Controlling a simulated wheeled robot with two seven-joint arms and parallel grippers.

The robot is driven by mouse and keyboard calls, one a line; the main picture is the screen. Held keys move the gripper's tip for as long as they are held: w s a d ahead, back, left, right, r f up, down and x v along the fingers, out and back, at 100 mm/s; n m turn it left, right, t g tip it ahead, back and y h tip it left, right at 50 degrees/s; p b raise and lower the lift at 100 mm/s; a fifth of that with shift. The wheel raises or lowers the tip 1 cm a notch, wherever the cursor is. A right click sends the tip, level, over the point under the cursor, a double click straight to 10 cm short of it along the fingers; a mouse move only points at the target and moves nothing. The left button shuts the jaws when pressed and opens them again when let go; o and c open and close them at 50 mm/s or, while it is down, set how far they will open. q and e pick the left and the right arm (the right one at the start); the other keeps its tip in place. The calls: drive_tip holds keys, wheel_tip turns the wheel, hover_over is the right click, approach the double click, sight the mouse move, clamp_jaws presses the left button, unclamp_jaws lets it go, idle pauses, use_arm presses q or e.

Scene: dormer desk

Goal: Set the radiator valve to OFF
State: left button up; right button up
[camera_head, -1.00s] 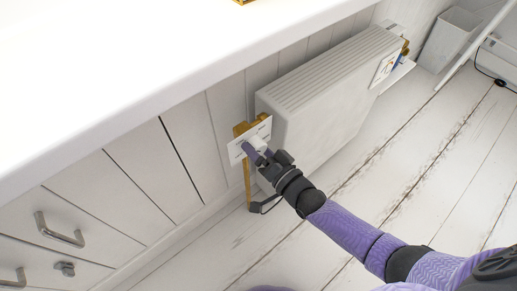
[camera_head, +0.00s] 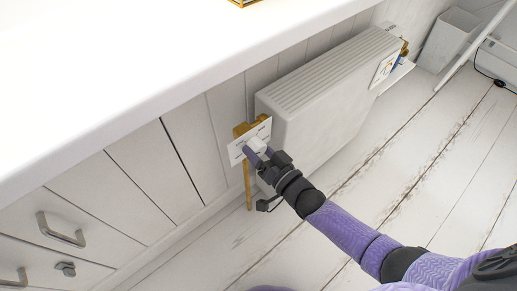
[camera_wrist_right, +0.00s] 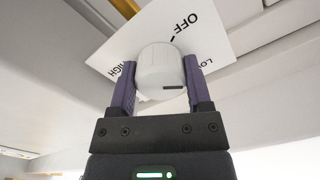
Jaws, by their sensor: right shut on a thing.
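The radiator valve knob (camera_head: 257,145) is a white cylinder in front of a white label plate (camera_head: 236,155) at the radiator's near end. In the right wrist view the knob (camera_wrist_right: 160,62) has a short dark mark on its front face, low and right of centre. The plate (camera_wrist_right: 225,35) there reads OFF above the knob, LOW to the right and HIGH to the left. My right gripper (camera_wrist_right: 160,72) is shut on the knob, one purple finger on each side. Which word the knob points to I cannot tell. My left gripper is not in view.
The white radiator (camera_head: 325,105) stands right of the valve, with another label plate (camera_head: 385,68) at its far end. A white counter (camera_head: 130,80) overhangs drawers with metal handles (camera_head: 60,230). A brass pipe (camera_head: 248,185) runs below the valve. The plank floor (camera_head: 430,190) is clear.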

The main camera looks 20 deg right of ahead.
drive_tip(key=n, duration=0.3)
drive_tip(key=shift+n, duration=1.3)
drive_tip(key=shift+d+n+p, duration=0.1)
drive_tip(key=shift+n+p, duration=0.2)
drive_tip(key=shift+n, duration=0.6)
drive_tip(key=n, duration=0.3)
drive_tip(key=shift+n, duration=1.1)
